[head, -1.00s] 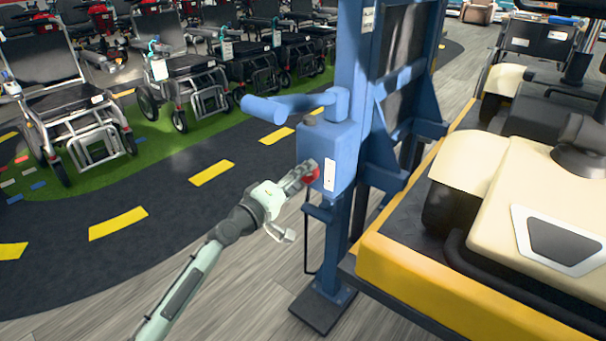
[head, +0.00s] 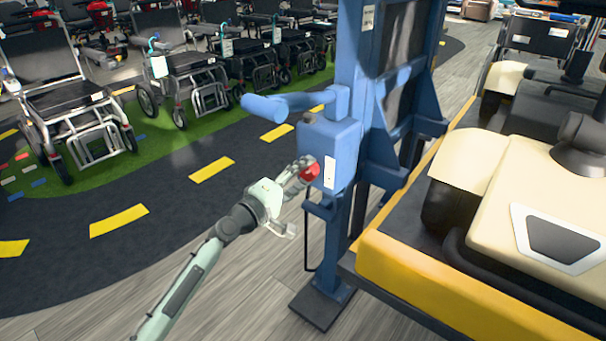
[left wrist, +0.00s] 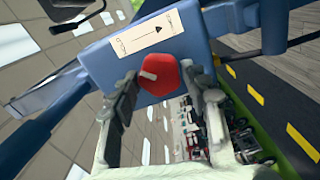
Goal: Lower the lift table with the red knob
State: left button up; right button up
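In the left wrist view the knob (left wrist: 161,75) shows between the two fingertips (left wrist: 160,80), with narrow gaps. The white label (left wrist: 146,33) beside the knob bears a scale and a black pointer. The lift table (head: 410,285) has a yellow edge and carries a cream scooter (head: 500,190). My right gripper is not in view.
A blue arm (head: 285,105) juts left from the post above the box. The yellow-edged table stands close on the right. Wheelchairs (head: 70,105) and scooters line the back left. The grey floor (head: 245,290) in front is clear.

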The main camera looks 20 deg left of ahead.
pick_arm(q)
jog(key=shift+o, duration=1.2)
jog(key=shift+s, duration=0.1)
jog(key=v, duration=1.1)
jog(key=shift+s, duration=0.4)
jog(key=shift+a, duration=0.1)
